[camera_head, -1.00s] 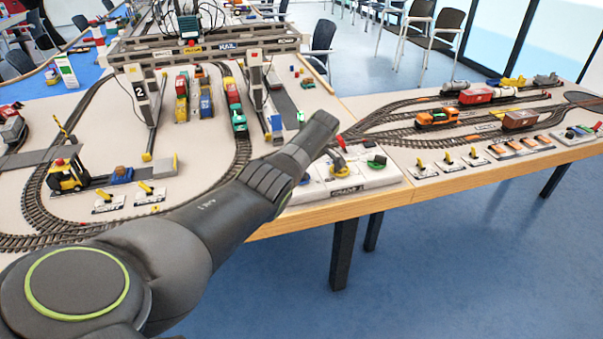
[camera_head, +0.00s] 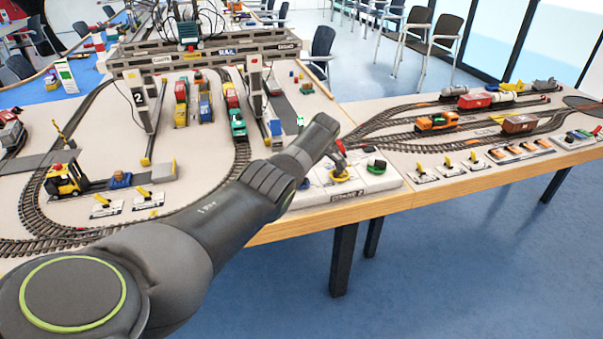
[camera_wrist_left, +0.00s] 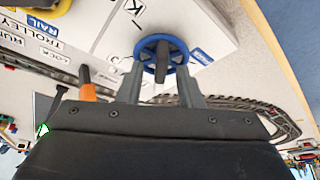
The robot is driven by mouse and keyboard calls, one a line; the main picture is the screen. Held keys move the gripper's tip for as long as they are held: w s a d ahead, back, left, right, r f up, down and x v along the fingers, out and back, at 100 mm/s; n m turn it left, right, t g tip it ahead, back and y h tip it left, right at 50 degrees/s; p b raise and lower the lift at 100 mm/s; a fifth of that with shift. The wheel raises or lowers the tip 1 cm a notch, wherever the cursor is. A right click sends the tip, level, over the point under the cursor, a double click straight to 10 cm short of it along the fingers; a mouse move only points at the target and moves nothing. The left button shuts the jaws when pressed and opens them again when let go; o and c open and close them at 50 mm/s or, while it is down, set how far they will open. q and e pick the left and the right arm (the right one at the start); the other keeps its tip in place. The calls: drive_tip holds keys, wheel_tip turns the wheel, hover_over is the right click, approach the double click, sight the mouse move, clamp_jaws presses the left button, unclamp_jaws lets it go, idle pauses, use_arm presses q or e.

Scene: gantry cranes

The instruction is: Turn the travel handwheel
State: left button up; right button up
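A blue handwheel (camera_wrist_left: 149,47) shows in the left wrist view, on a white control panel (camera_wrist_left: 105,40) with printed labels, some reading RAIL and TROLLEY. My left gripper (camera_wrist_left: 160,76) is open, with one finger on each side of the wheel's lower part and a grey piece between them. I cannot tell whether the fingers touch the wheel. In the head view my left arm reaches over the panel (camera_head: 385,183) and hides the fingers. My right gripper is not in view.
An orange post (camera_wrist_left: 90,92) stands left of the gripper in the wrist view. A grey gantry crane (camera_head: 205,57) and several toy trains stand behind on the table. Small yellow levers (camera_head: 447,164) lie right of the panel. The floor in front is clear.

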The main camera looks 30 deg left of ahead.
use_arm(q)
drive_tip(key=v, duration=1.7)
drive_tip(key=shift+r+p, duration=0.25)
drive_tip(key=shift+p, duration=0.05)
drive_tip(key=shift+f, duration=0.15)
